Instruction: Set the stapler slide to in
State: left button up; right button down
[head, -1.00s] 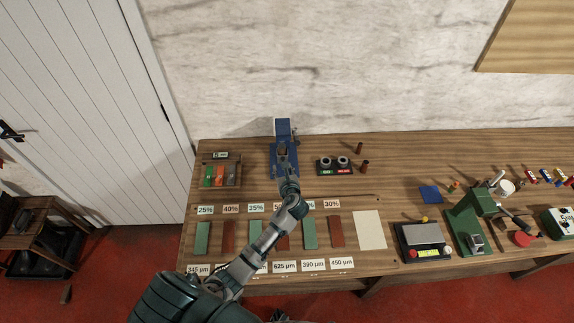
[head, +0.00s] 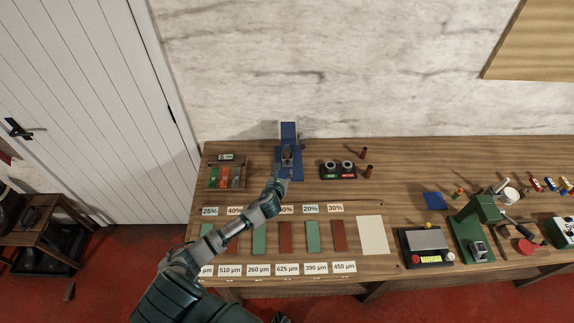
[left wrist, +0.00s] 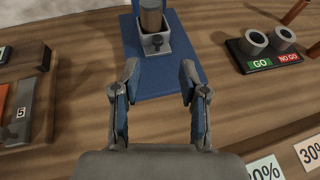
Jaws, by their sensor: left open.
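The stapler is a blue device (head: 289,131) at the back of the workbench, against the wall. The left wrist view shows its blue base plate (left wrist: 155,82) and a small grey metal slide (left wrist: 156,43) with a knob on its near side. A brown cylinder (left wrist: 151,18) stands in the slide. The stapler's upper part is cut off there. My left gripper (left wrist: 160,75) is open and empty, its fingers apart over the near part of the base plate, short of the knob. In the head view my left gripper (head: 286,172) is in front of the stapler. My right gripper is not in view.
A GO/NO GO gauge block (head: 338,171) stands right of the stapler, with brown cylinders (head: 368,171) beyond it. A small wooden rack (head: 226,172) stands left. Coloured strips with labels (head: 285,237) lie in front. A scale (head: 425,246) and green press (head: 475,232) are farther right.

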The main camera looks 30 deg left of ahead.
aim_at(287, 162)
pick_arm(q)
jog(key=x, duration=0.6)
jog(key=shift+w+a+f+b, duration=0.15)
jog(key=shift+a+b, duration=0.15)
jog(key=shift+a, duration=0.15)
jog(key=shift+w+f, duration=0.15)
jog(key=shift+w, duration=0.35)
jog(key=shift+d, duration=0.1)
jog(key=shift+c, duration=1.1)
grip_shut()
